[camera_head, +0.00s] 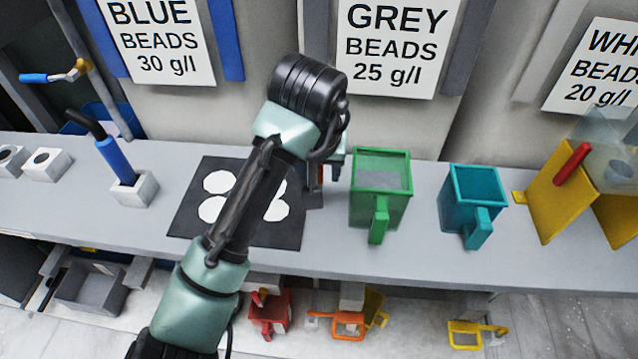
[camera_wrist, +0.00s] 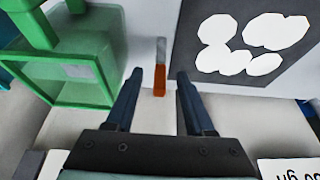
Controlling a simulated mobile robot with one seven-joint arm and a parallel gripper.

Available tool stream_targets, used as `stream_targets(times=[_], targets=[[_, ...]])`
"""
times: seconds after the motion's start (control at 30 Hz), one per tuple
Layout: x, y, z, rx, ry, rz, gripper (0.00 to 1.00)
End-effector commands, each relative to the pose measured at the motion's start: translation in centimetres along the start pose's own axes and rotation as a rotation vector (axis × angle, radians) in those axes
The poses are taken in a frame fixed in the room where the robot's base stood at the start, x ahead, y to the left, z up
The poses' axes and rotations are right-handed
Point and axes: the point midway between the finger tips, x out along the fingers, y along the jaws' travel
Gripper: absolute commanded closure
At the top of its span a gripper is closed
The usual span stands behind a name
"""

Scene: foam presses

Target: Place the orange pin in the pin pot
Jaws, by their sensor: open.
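The orange pin (camera_wrist: 160,84) shows in the wrist view, with a grey part at its far end. My gripper (camera_wrist: 160,73) is open, with one dark blue finger on each side of the pin and a visible gap to both. In the head view, my gripper (camera_head: 328,176) is low over the bench between the black mat and the green container, mostly hidden by my arm. I cannot tell whether the pin stands or lies. No container in view is clearly marked as the pin pot.
The green container (camera_head: 380,205) with a handle stands close right of my gripper, a teal one (camera_head: 472,205) beyond. A black mat (camera_head: 190,225) with white discs lies left. A grey block (camera_head: 135,188) holds a blue-handled tool. Yellow plates (camera_head: 552,195) stand far right.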

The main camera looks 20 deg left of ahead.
Motion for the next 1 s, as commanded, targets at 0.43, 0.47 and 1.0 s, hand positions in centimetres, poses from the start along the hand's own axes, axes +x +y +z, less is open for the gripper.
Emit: stream_targets(times=[0.43, 0.47, 1.0], targets=[[2.0, 0.0, 0.0, 0.000, 0.001, 0.000, 0.52], [2.0, 0.0, 0.0, 0.001, 0.001, 0.000, 0.57], [1.9, 0.0, 0.0, 0.001, 0.002, 0.000, 1.00]])
